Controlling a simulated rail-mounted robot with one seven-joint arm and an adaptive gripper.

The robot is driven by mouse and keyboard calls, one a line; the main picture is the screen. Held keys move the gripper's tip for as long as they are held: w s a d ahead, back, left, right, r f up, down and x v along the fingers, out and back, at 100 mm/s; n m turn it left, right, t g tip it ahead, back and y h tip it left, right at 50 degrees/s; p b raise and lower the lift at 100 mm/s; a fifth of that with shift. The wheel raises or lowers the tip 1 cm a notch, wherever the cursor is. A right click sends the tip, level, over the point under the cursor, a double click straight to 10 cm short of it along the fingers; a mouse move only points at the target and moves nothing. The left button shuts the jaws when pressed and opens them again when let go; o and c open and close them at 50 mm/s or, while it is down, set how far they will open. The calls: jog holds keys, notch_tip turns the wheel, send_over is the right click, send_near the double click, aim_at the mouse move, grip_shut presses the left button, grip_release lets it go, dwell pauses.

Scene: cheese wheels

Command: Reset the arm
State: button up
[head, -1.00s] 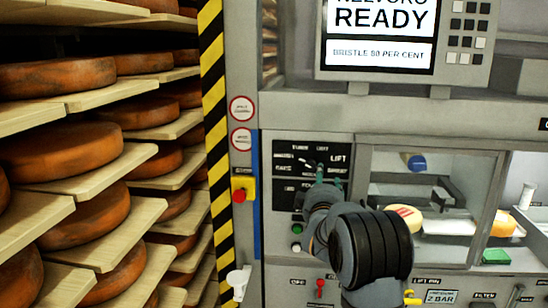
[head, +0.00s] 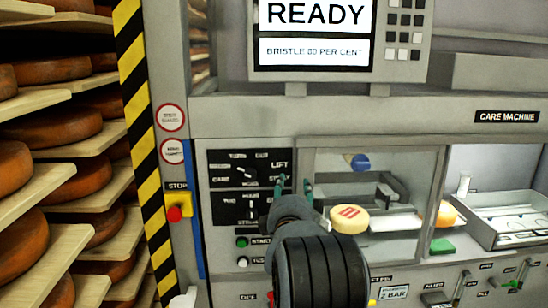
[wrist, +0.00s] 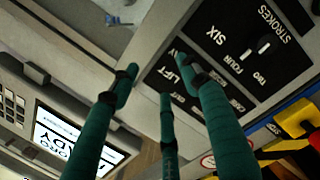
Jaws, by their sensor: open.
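My gripper (head: 293,190) is in front of the care machine's control panel (head: 232,208), near its upper right part by the word LIFT. Its green fingers are spread apart with nothing between them. In the wrist view my gripper (wrist: 160,95) shows three green fingers. The black dial panel (wrist: 232,50) lies beyond them, with the words SIX, FOUR, TWO, STROKES and LIFT readable. I cannot tell whether any finger touches the panel. My dark wrist hides part of the panel's lower right in the head view.
A screen (head: 315,30) reading READY is above. A red-and-yellow stop button (head: 176,212) is left of the panel. Shelves of cheese wheels (head: 60,130) stand at the left. A cheese with a red mark (head: 350,219) and a metal tray (head: 510,225) are at the right.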

jog(key=shift+n+y, duration=0.3)
jog(key=shift+y, duration=0.1)
jog(key=a, duration=0.1)
jog(key=s+a, duration=0.1)
jog(key=a, duration=0.2)
jog(key=shift+s+a+r, duration=0.1)
jog(key=shift+s+a, duration=0.05)
jog(key=shift+s, duration=0.2)
